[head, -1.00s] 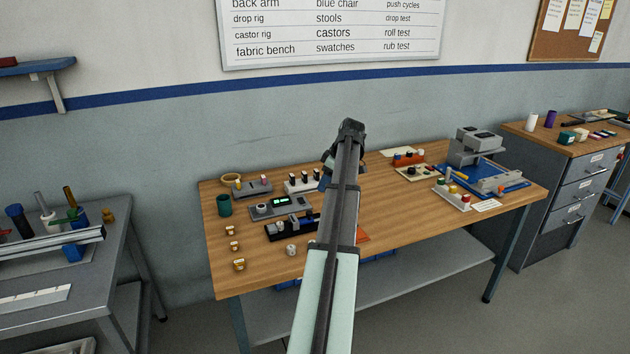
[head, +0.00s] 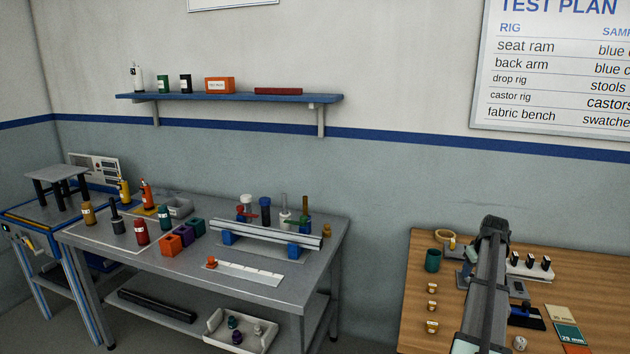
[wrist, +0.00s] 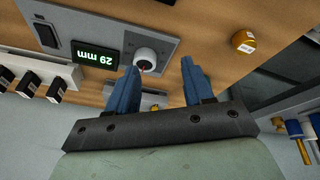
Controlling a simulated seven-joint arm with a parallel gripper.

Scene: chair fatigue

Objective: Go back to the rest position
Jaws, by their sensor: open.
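My gripper (wrist: 162,82) shows in the wrist view with its two blue fingers apart and nothing between them. A grey instrument (wrist: 105,30) with a green "29 mm" display and a white round knob (wrist: 145,60) lies beyond the left finger.
On the bench stand a dark green cup (head: 432,261), small gold-topped pieces (head: 432,307) and a block with black switches (head: 530,264). A grey table (head: 325,270) with bottles, coloured bins and a rail stands left. A blue shelf (head: 230,97) hangs above it.

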